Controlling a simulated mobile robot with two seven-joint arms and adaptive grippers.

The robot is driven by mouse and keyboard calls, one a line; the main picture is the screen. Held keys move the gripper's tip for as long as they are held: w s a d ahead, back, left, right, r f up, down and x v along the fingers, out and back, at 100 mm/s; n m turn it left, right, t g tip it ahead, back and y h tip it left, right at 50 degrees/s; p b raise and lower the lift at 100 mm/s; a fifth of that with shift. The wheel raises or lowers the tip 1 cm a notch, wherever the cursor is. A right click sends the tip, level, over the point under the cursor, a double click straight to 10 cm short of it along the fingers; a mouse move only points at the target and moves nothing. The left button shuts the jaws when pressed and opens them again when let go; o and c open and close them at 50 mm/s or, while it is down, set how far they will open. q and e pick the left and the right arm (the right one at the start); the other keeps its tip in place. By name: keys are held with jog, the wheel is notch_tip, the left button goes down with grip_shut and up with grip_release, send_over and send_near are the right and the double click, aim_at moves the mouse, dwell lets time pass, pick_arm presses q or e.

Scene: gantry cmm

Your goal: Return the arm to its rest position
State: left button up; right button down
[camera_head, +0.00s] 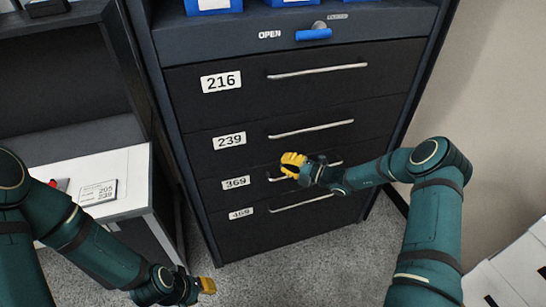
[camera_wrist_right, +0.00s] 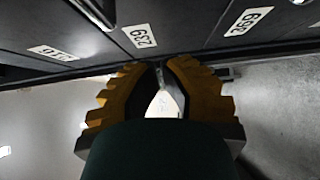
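My right arm reaches in from the right in the head view. Its yellow-fingered right gripper (camera_head: 292,165) is in front of the cabinet, by the handle of the drawer labelled 369 (camera_head: 236,183). In the right wrist view the fingertips of this gripper (camera_wrist_right: 161,64) come close together, with a narrow pale gap behind them and no object seen held. My left arm comes in at the lower left. Its gripper (camera_head: 207,286) is low over the carpet, left of the cabinet's front; only a small yellow part shows, so its opening is unclear.
The dark cabinet (camera_head: 340,105) has several drawers with bar handles, all looking flush. A blue handle (camera_head: 313,35) and blue bins (camera_head: 212,5) are above. A white-topped desk (camera_head: 130,190) is at left, a white surface (camera_head: 520,270) at lower right. Grey carpet (camera_head: 300,265) lies in front.

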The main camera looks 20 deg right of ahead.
jog(key=shift+v, duration=0.9)
jog(key=s+a+f+n+g+h, duration=0.2)
jog(key=s+a+f+n+g, duration=0.4)
jog(key=s+n, duration=0.25)
jog(key=s+a+f+n+g+h, duration=0.1)
jog(key=s+a+f+n+g, duration=0.35)
jog(key=s+a+n, duration=0.35)
jog(key=s+r+n+h, duration=0.1)
jog(key=s+n+h, duration=0.5)
jog(key=s+n, duration=0.7)
jog(key=n, duration=1.3)
jog(key=shift+h, duration=0.3)
